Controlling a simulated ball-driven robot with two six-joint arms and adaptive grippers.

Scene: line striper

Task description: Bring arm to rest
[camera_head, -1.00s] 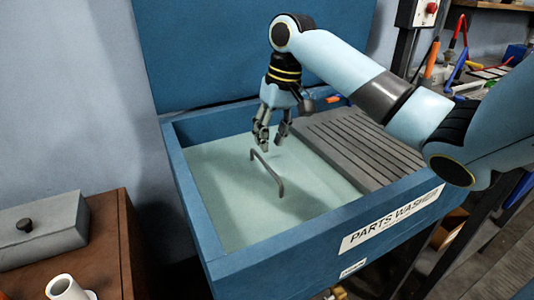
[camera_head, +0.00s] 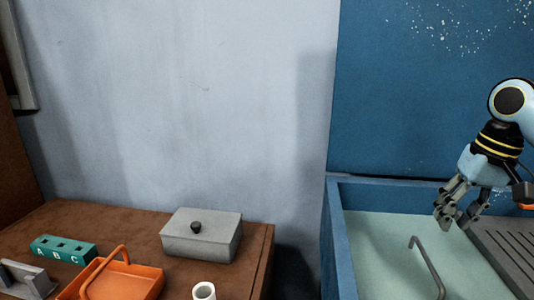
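My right gripper (camera_head: 461,213) hangs at the right edge of the head view, fingers pointing down over the blue parts washer (camera_head: 341,240). Its fingers are spread apart with nothing between them. A grey bent handle (camera_head: 427,268) stands up from the washer's pale basin (camera_head: 385,262), below and left of the gripper and apart from it. My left gripper is not in the frame.
A brown bench (camera_head: 130,232) at the lower left holds a grey lidded box (camera_head: 203,238), an orange tray with a handle (camera_head: 137,283), a green A-B-C block (camera_head: 62,250), a white cup (camera_head: 204,291) and a grey metal piece (camera_head: 27,279). A dark gap separates bench and washer.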

